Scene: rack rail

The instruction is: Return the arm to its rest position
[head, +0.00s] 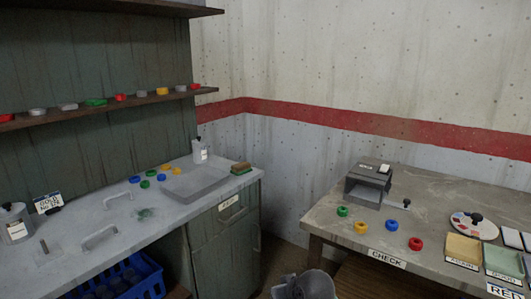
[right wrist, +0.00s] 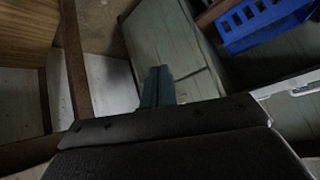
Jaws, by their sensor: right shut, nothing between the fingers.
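My right gripper (right wrist: 157,88) shows in the right wrist view. Its narrow blue-grey fingers are together, with nothing between them. Behind them is a grey-green cabinet front (right wrist: 185,40), and the gripper appears apart from it. No held object shows. A grey rounded shape stands at the bottom middle of the head view; I cannot tell what it is. My left gripper is not in view.
A grey counter (head: 205,210) with a shallow tray (head: 195,184) and colored rings is at left. A blue crate (head: 140,280) sits below it; it also shows in the right wrist view (right wrist: 265,22). A table (head: 330,215) with colored rings stands at right.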

